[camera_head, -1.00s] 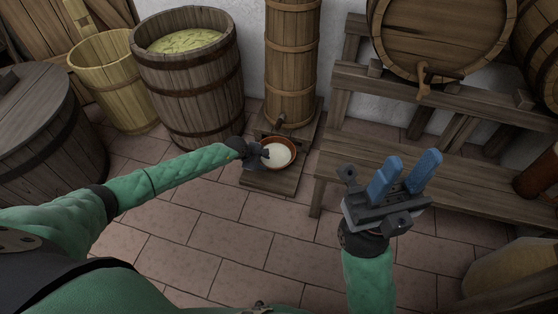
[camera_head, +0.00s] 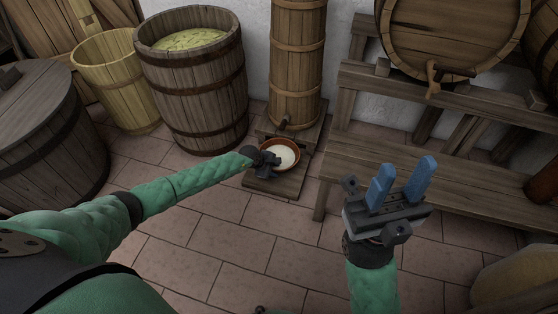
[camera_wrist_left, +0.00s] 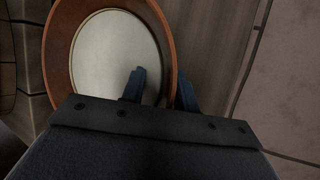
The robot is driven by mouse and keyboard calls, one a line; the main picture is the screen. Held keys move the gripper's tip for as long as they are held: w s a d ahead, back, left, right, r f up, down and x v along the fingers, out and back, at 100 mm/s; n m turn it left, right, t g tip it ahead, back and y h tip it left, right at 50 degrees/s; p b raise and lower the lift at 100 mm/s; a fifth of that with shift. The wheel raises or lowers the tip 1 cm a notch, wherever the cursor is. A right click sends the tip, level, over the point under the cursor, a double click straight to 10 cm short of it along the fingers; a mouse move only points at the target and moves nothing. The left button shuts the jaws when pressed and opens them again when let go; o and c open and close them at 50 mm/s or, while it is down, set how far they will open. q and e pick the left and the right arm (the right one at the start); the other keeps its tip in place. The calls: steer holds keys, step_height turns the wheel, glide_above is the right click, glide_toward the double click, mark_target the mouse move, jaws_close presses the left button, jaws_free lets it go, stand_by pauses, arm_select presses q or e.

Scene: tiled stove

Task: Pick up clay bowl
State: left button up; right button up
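The clay bowl (camera_head: 295,163) is reddish brown with a pale white filling. It stands upright on a low wooden board (camera_head: 288,188) below the tall wooden cylinder. My left gripper (camera_head: 270,160) is at the bowl's near left side. In the left wrist view, the bowl (camera_wrist_left: 62,50) lies at upper left. The left gripper's blue fingers (camera_wrist_left: 161,88) straddle its rim, one over the filling and one outside; they look apart, with a gap beside the rim. Fingertip contact is hidden. My right gripper (camera_head: 408,165) is open and empty, its two blue fingers pointing up.
The tall wooden cylinder (camera_head: 297,60) with a spigot stands behind the bowl. A large barrel (camera_head: 195,90) and a bucket (camera_head: 118,85) are at left. A wooden bench (camera_head: 450,178) with casks above is at right. The tiled floor (camera_head: 235,235) in front is clear.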

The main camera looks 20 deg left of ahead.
arm_select(q)
jaws_close()
steer(key=shift+s, duration=0.1)
stand_by(1.0)
